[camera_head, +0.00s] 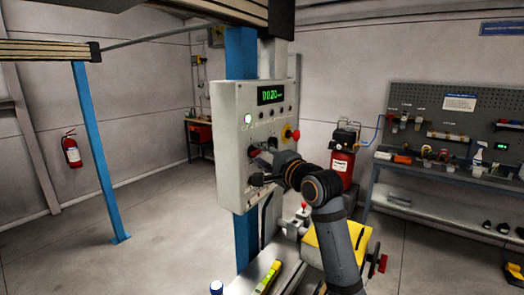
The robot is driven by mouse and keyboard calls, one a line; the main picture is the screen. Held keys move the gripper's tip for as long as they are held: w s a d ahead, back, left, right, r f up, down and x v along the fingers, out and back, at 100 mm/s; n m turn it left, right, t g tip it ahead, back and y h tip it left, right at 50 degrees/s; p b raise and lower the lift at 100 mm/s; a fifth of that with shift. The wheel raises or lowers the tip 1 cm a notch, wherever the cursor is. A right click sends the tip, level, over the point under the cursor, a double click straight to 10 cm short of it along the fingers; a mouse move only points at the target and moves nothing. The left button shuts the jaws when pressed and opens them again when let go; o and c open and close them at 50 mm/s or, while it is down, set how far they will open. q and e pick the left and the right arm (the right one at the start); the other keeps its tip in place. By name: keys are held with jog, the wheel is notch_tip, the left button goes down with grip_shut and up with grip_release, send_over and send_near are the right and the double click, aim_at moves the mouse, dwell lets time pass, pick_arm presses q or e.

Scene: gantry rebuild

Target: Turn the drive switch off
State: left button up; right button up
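A grey control box (228,140) hangs on a blue post. I cannot tell which control is the drive switch; a small reddish part (253,152) shows at the lower left of the panel, close to my gripper. My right gripper (262,160) is at the lower panel, reaching from the right, and hides part of it. Its fingers are too small and dark to tell open from shut. My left gripper is not in view.
A blue post (241,55) carries the box. A red compressor (342,165) and a workbench (450,178) stand at right. The floor at left is clear.

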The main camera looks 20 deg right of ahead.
grip_shut()
pick_arm(q)
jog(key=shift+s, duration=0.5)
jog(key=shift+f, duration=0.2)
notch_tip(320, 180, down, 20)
jog(key=b, duration=2)
pick_arm(e)
jog(key=shift+w+d+f+n+y, duration=0.15)
jog(key=shift+n+y, duration=1.4)
jog(key=shift+n, duration=2.2)
jog(key=shift+d+f+n+y, duration=0.1)
jog(key=shift+n+y, duration=1.5)
jog(key=shift+n, duration=2.2)
jog(key=shift+w+d+f+n+y, duration=0.15)
jog(key=shift+n+y, duration=1.4)
jog(key=shift+n, duration=2.2)
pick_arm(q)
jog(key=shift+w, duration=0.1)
pick_arm(e)
jog(key=shift+r, duration=0.1)
